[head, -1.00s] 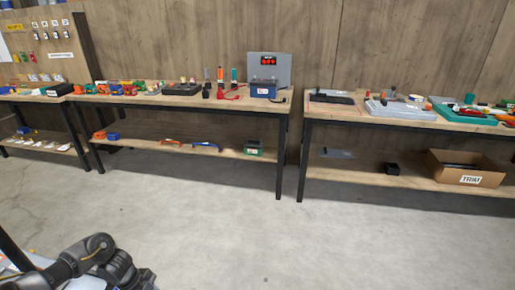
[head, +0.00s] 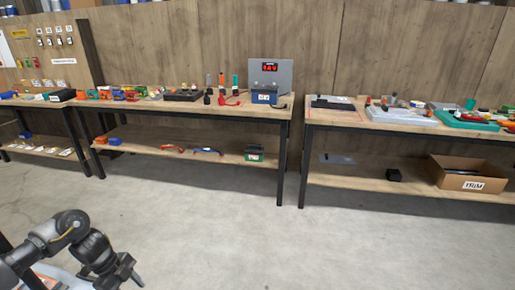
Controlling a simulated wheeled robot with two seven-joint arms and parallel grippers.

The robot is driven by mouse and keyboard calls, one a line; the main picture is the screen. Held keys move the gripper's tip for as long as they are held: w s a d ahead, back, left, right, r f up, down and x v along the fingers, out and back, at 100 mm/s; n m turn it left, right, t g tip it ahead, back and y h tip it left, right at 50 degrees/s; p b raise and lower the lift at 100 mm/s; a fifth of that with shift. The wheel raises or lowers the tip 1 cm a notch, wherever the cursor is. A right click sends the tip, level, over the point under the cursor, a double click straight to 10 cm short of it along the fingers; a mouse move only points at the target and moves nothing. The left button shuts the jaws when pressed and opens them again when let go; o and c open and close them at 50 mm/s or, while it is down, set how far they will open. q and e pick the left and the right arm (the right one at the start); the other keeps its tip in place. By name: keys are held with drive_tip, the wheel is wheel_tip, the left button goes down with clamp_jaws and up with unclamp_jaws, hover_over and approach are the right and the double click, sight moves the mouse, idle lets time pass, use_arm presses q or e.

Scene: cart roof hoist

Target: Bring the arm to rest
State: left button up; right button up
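My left arm comes in at the lower left of the head view, bent, with dark grey links. Its gripper (head: 130,272) hangs at the arm's end above the concrete floor, apart from both workbenches. The fingers are small and dark here, and I cannot tell whether they are open or shut. I see nothing clearly held in it. My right arm and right gripper are not in view.
The middle workbench (head: 150,104) carries tools, a blue battery (head: 264,98) and a grey box with a red display (head: 278,70). The right workbench (head: 340,116) has trays on top and a cardboard box (head: 468,185) below. The concrete floor (head: 300,250) in front is clear.

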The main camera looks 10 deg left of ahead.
use_arm(q)
drive_tip(key=x, duration=1)
drive_tip(key=shift+s+d+f+p, duration=0.1)
drive_tip(key=shift+d+f+p, duration=0.05)
drive_tip(key=shift+f+p, duration=0.2)
drive_tip(key=n+p, duration=0.2)
drive_tip(key=n+t+p, duration=0.1)
drive_tip(key=shift+s+r+p, duration=0.3)
drive_tip(key=shift+s+p, duration=0.05)
drive_tip(key=shift+p, duration=0.05)
drive_tip(key=shift+n+t+p, duration=0.4)
drive_tip(key=shift+n, duration=0.5)
drive_tip(key=shift+f+n+y, duration=0.2)
drive_tip(key=shift+n+y, duration=0.1)
drive_tip(key=shift+n, duration=0.1)
